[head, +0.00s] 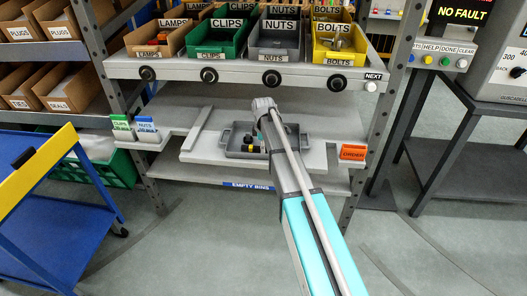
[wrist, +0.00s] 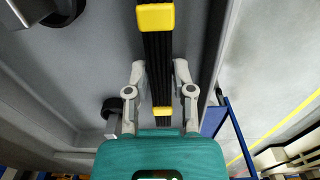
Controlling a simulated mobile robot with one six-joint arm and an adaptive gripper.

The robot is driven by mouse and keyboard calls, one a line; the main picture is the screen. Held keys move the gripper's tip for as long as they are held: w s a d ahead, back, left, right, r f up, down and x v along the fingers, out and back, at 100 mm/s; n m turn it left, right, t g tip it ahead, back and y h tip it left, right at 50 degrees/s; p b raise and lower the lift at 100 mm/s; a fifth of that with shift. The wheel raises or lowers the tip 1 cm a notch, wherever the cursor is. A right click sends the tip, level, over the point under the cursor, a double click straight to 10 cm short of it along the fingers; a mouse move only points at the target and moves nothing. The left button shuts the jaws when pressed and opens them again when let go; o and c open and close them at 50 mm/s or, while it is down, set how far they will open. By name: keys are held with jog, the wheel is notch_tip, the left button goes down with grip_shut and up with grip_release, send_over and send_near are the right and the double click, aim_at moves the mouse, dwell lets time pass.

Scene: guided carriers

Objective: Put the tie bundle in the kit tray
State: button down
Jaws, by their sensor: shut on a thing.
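The tie bundle (wrist: 158,60) is a black strip bundle with a yellow band at each end. In the wrist view it stands between the two grey fingers of my gripper (wrist: 158,72), which is shut on it around its middle. The grey kit tray (head: 229,132) sits on the pale work board in the head view. My arm reaches over the tray and hides part of it. Small black and yellow shapes show at the tray; I cannot tell whether the yellow one is the bundle. A grey surface fills much of the wrist view behind the bundle.
Labelled bins of lamps (head: 150,46), clips (head: 213,45), nuts (head: 276,43) and bolts (head: 338,46) stand on the shelf above the board. Green and blue cards (head: 135,127) stand at left, an orange box (head: 353,152) at right. A blue cart (head: 45,210) stands at front left.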

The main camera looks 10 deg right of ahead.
jog(key=shift+f, duration=0.25)
jog(key=shift+c, duration=2.4)
grip_release()
jog(key=shift+r, duration=0.1)
notch_tip(320, 180, up, 12)
jog(key=p, duration=1.2)
jog(key=shift+r, duration=0.1)
jog(key=s+m, duration=1.4)
jog(key=s, duration=1.4)
jog(key=shift+s+d, duration=0.15)
jog(key=shift+s, duration=0.1)
